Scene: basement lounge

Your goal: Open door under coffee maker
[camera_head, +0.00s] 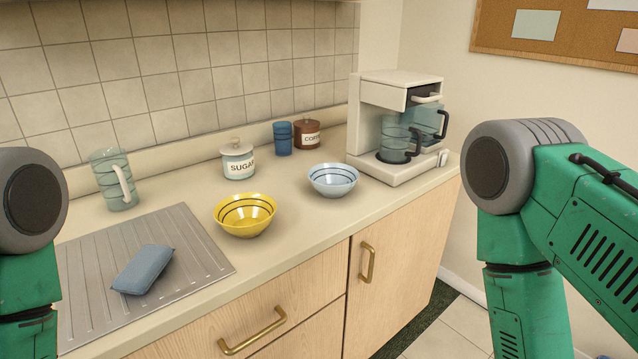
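The coffee maker (386,92) is white and stands at the right end of the counter with a glass carafe (397,140) in it. Below it is a light wood cabinet door (398,265) with a vertical brass handle (367,262) near its left edge. The door looks closed, flush with the cabinet front. My green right arm stands at the right of the view and part of my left arm is at the left edge. Both grippers are out of the view, below the frame.
A drawer with a brass handle (253,333) is left of the door. On the counter (300,223) are a yellow bowl (245,215), a blue bowl (333,180), a sugar jar (237,160), a blue cup (282,138) and a glass pitcher (112,180). Tiled floor (450,335) is clear at right.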

